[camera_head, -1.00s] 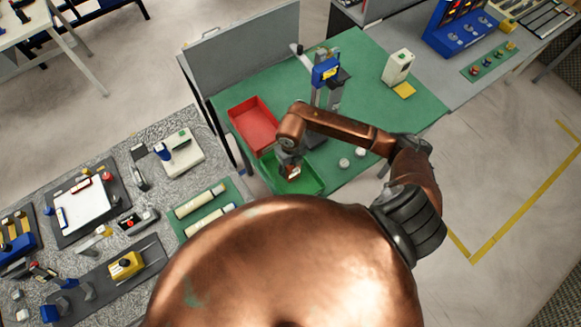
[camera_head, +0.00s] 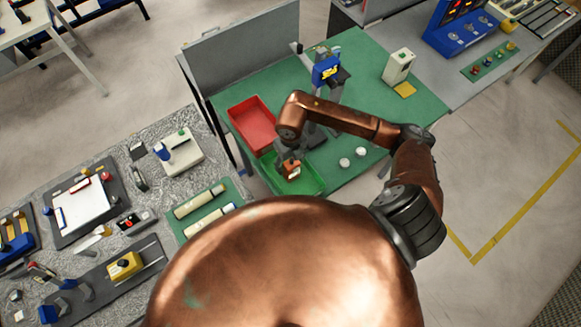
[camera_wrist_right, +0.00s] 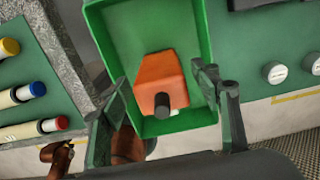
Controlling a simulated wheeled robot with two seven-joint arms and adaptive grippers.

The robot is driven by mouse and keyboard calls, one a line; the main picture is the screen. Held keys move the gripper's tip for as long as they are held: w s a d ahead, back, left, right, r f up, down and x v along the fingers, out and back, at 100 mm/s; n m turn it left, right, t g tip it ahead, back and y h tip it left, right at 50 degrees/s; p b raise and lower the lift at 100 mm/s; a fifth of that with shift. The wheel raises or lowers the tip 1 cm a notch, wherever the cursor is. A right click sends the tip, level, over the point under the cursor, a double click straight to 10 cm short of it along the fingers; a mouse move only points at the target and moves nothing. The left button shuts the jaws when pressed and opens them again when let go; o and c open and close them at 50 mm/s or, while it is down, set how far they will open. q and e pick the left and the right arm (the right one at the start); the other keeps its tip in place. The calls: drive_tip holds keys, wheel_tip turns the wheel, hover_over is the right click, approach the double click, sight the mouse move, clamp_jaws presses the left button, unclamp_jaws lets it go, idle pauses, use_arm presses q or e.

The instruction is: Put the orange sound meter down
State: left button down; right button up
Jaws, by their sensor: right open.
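The orange sound meter (camera_wrist_right: 160,80) lies inside the green tray (camera_wrist_right: 207,40) in the right wrist view, with its dark round tip toward my wrist. In the head view the meter (camera_head: 291,170) shows small in the green tray (camera_head: 313,186), just below my gripper. My right gripper (camera_wrist_right: 165,105) is open, with its two fingers apart on either side of the meter and a visible gap to it. In the head view my right gripper (camera_head: 287,157) is over the tray and partly hidden by its own arm. My left gripper is not in view.
A red tray (camera_head: 252,124) stands beside the green one on the green table (camera_head: 370,75). Two white round pieces (camera_head: 352,158) lie to the right. A blue-topped stand (camera_head: 326,72) is behind my arm. A grey panel (camera_head: 240,50) borders the table's back left.

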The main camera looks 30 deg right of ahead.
wheel_tip(320, 180, up, 8)
drive_tip(key=shift+f+b, duration=0.2)
drive_tip(key=shift+b, duration=0.3)
